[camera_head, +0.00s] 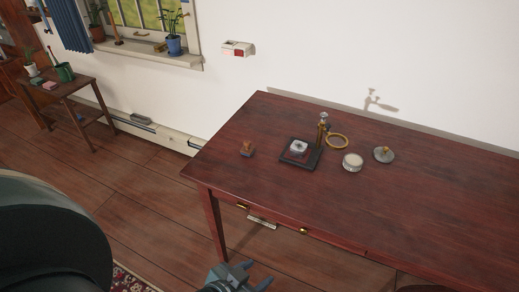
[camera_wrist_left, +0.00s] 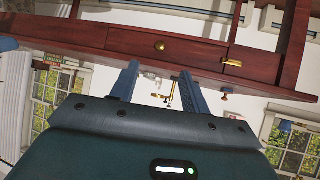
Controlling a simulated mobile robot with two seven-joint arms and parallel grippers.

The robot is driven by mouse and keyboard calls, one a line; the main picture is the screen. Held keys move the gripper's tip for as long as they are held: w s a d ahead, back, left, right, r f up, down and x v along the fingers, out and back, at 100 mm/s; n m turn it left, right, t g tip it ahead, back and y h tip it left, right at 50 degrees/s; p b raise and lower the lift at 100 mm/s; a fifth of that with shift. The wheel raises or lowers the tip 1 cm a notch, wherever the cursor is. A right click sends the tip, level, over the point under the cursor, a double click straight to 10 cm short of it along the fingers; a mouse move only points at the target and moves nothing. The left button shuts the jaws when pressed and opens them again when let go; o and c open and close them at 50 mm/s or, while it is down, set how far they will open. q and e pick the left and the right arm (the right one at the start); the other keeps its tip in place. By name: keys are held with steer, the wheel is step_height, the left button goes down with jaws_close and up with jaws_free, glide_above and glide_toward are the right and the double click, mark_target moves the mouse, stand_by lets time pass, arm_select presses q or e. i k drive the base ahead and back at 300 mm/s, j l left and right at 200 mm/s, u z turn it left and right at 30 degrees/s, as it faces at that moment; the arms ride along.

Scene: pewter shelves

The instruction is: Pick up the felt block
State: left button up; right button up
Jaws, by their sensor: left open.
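A small brown block (camera_head: 247,148), probably the felt block, sits on the left part of the dark red table top. A small brown object (camera_wrist_left: 226,97) at the table edge in the left wrist view, which looks upside down, may be the same block. My left gripper (camera_head: 254,273) is low at the bottom of the head view, in front of the table and apart from the block. Its two fingers (camera_wrist_left: 160,70) are spread with nothing held between them. My right gripper is not in view.
The table (camera_head: 300,205) has drawers with brass handles along its front edge. Right of the block stand a dark square tray (camera_head: 287,161), a brass piece (camera_head: 322,125), a brass ring (camera_head: 337,141), a pale round tin (camera_head: 352,163) and a grey knobbed disc (camera_head: 384,156). The table's right part is clear.

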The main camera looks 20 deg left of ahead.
mark_target(248, 150)
steer(key=j+z, duration=0.15)
steer(key=z, duration=0.2)
steer(key=j+z, duration=0.15)
steer(key=z, duration=0.2)
steer(key=j+z, duration=0.2)
steer(key=z, duration=0.15)
steer(key=k+j+z, duration=0.15)
steer(key=j, duration=0.2)
steer(key=k+j+z, duration=0.2)
steer(key=j+z, duration=0.15)
steer(key=j, duration=0.25)
